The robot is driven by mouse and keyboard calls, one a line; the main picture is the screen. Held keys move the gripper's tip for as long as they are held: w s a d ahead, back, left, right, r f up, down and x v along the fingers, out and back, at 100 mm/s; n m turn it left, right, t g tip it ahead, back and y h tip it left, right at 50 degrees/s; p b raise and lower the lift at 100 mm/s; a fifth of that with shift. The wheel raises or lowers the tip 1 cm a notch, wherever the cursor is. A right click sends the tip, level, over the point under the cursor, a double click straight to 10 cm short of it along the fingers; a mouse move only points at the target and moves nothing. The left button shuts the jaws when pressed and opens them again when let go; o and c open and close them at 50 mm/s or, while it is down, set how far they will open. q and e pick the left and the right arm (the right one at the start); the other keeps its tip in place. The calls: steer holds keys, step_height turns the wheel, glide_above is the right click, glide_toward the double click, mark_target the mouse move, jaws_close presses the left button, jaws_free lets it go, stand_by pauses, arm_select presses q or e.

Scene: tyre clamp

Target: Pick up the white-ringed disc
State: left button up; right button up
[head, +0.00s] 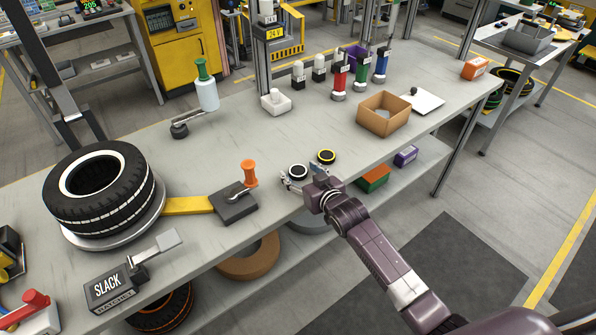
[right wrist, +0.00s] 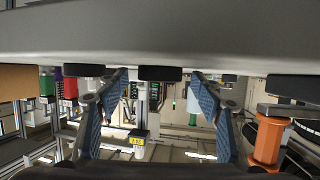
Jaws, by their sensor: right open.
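The white-ringed disc (head: 298,171) is small and dark and lies flat near the front edge of the bench. My right gripper (head: 303,178) is open at bench height, its fingers pointing across the bench with the disc at the fingertips. The right wrist view is upside down, with the bench top above. There the disc (right wrist: 160,73) shows edge-on in the gap between the two open blue fingers (right wrist: 157,95). I cannot tell how deep between them it sits. My left gripper is not in view.
A yellow-ringed disc (head: 326,156) lies close by to the right. An orange-handled tool (head: 249,174) stands left, near a yellow strap (head: 188,205) and a tyre (head: 100,188). A cardboard box (head: 384,113) stands further right. The bench behind the discs is clear.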

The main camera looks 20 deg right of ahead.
steer(key=c, duration=1.3)
steer(key=shift+o, duration=0.2)
